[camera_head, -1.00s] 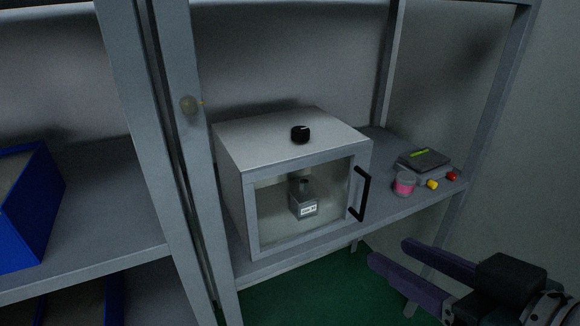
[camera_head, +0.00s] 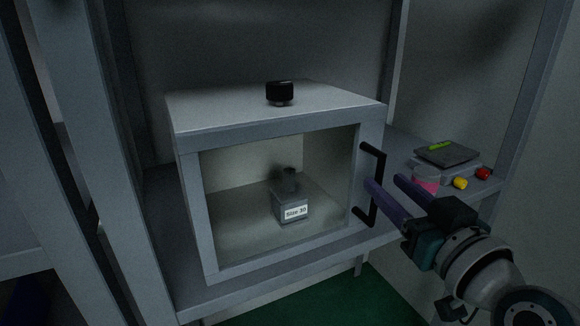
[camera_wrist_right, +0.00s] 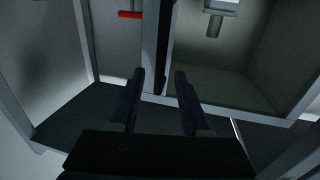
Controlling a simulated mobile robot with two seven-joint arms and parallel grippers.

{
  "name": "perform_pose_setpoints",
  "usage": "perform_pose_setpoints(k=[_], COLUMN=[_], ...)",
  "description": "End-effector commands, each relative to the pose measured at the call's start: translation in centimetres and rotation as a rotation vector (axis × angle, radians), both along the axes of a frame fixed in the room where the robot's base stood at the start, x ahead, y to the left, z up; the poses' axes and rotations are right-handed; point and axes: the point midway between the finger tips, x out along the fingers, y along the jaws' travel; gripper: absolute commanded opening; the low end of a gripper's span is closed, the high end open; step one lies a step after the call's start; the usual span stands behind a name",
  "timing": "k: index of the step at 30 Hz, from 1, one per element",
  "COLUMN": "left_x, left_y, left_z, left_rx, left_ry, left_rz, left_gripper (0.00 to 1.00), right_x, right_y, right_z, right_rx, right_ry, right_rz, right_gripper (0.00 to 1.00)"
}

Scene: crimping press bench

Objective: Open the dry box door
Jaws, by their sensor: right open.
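The dry box (camera_head: 270,112) is a grey-white box with a framed, see-through front door (camera_head: 368,205), which is shut. A black bar handle (camera_head: 384,165) stands on the door's right side. My right gripper (camera_head: 383,180) is open at the handle. In the head view its two purple fingers lie on either side of the bar, and the near finger hides part of it. In the right wrist view the dark handle bar (camera_wrist_right: 164,40) runs between the open fingers (camera_wrist_right: 160,74), with gaps showing. My left gripper is out of view.
A labelled bottle (camera_head: 291,205) stands inside the box, and a black knob (camera_head: 280,93) sits on top. A scale (camera_head: 447,154), a pink jar (camera_head: 426,181), and yellow (camera_head: 460,183) and red (camera_head: 482,174) pieces sit right of the box. Shelf posts flank it.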

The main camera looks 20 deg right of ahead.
Motion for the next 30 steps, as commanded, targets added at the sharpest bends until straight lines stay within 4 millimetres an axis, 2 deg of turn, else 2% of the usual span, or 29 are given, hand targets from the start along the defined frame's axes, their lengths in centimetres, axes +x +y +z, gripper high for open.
perform_pose_setpoints(k=[3,7,18,30], left_x=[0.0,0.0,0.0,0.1], left_y=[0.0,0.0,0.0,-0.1], left_z=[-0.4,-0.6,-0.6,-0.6], left_rx=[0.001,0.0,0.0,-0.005], left_ry=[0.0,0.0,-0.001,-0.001], left_rz=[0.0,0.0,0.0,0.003], left_gripper=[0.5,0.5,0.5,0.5], right_x=[1.9,3.2,3.7,3.7], right_y=[-0.2,-0.4,-0.4,-0.4], right_z=[0.0,-0.1,0.0,0.0], right_rx=[0.001,-0.001,0.0,0.0], right_ry=[-0.002,0.0,0.001,0.001], right_rz=[0.0,0.001,0.001,0.001], right_gripper=[0.47,0.47,0.47,0.02])
